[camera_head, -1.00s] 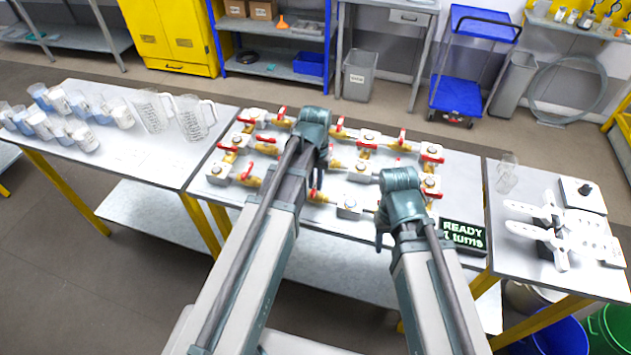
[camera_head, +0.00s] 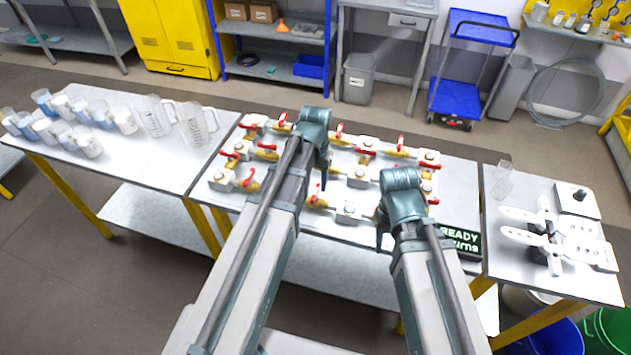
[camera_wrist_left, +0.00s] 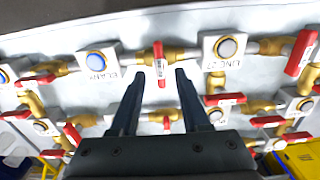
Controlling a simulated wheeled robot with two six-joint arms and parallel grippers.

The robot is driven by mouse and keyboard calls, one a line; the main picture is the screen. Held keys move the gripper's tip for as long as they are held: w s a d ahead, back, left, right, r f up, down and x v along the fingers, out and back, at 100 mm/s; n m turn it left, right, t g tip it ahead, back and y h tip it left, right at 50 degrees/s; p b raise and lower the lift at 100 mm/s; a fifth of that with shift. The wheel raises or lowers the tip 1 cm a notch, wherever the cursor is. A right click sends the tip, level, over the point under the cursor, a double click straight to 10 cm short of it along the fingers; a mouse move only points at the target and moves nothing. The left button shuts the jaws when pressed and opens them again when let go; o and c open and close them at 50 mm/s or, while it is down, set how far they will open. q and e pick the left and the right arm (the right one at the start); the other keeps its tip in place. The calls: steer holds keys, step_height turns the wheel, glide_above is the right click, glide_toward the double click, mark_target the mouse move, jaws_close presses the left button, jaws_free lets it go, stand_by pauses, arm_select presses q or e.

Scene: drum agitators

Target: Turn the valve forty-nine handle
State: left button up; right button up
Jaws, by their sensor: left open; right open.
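Several brass valves with red handles stand in rows on the grey table (camera_head: 300,232). In the left wrist view, one red valve handle (camera_wrist_left: 158,62) with a pale label lies between and just beyond my left fingertips. I cannot read its label, so I cannot tell which valve is forty-nine. My left gripper (camera_wrist_left: 157,75) is open and empty, with no clear contact with the handle. In the head view, its wrist hides some valves. My right gripper (camera_head: 380,240) is open at the table's front right, its fingers mostly hidden behind its wrist.
A black sign (camera_head: 462,241) with green text reading READY is partly behind my right arm. Beakers and jugs (camera_head: 155,117) stand on the left table. White fan-shaped parts (camera_head: 550,240) lie on the right table.

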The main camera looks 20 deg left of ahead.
mark_target(316, 192)
arm_select(q)
step_height(316, 192, up, 11)
steer(key=p, duration=0.9)
steer(key=shift+f+p, duration=0.2)
steer(key=shift+p, duration=0.15)
arm_select(e)
step_height(316, 192, up, 11)
steer(key=shift+f, duration=0.15)
arm_select(q)
steer(key=s+d+f+m+y+b, duration=0.1)
steer(key=s+d+f+m+b, duration=0.2)
steer(key=s+d+f+b, duration=0.7)
steer(key=s+f+b, duration=0.4)
steer(key=shift+s+d, duration=0.2)
steer(key=shift+d, duration=0.1)
arm_select(e)
step_height(316, 192, down, 14)
